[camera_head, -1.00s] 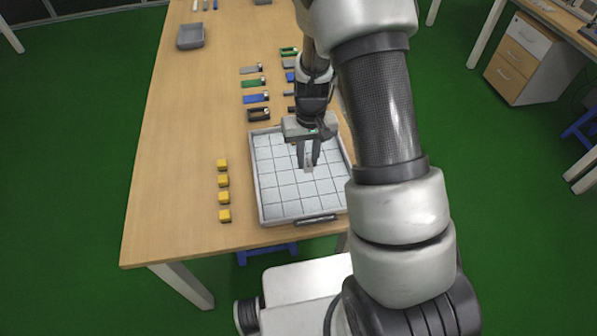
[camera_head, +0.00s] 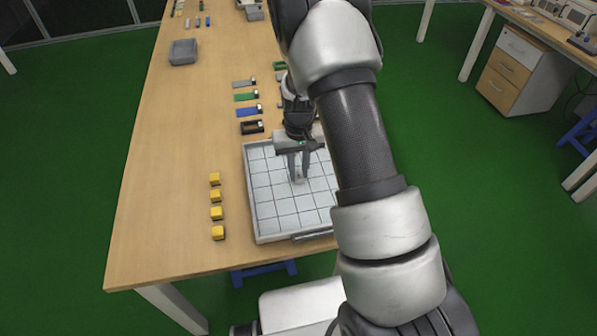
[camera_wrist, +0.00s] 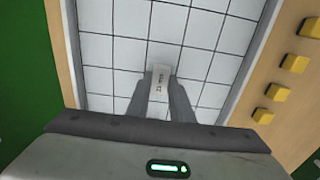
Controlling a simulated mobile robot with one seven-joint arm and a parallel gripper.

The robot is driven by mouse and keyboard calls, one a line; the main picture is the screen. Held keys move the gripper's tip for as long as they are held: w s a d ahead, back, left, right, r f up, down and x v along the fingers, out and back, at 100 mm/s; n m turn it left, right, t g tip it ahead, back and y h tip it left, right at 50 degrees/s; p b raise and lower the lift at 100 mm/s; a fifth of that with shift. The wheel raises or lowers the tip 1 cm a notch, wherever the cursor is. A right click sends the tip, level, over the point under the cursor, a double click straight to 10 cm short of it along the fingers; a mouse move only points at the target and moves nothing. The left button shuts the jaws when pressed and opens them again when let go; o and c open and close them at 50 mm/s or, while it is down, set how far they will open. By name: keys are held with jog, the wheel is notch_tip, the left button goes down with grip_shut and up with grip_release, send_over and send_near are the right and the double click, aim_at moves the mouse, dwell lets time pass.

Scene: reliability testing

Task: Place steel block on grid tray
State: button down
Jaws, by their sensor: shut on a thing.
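The grid tray (camera_head: 247,195) is a shallow white tray with dark grid lines and a grey rim, lying on the wooden table. It fills much of the wrist view (camera_wrist: 252,60). My gripper (camera_head: 299,176) points down over the tray. In the wrist view its two fingers (camera_wrist: 160,90) are shut on the steel block (camera_wrist: 159,84), a small pale grey block with dark marking on its face. The block is within the tray's outline, over the grid squares. I cannot tell whether its underside touches the tray floor. My arm hides the tray's right part in the head view.
Several yellow cubes (camera_head: 215,196) stand in a row left of the tray. Coloured pieces, including a blue one (camera_head: 249,111) and a black one (camera_head: 252,127), lie behind it. A grey bin (camera_head: 183,52) stands farther back. The table's left side is clear.

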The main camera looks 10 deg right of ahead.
jog(key=shift+f, duration=0.25)
jog(key=shift+f, duration=0.15)
jog(key=shift+f, duration=0.15)
jog(key=c, duration=1.6)
grip_release()
jog(key=shift+o, duration=0.2)
jog(key=shift+r, duration=0.2)
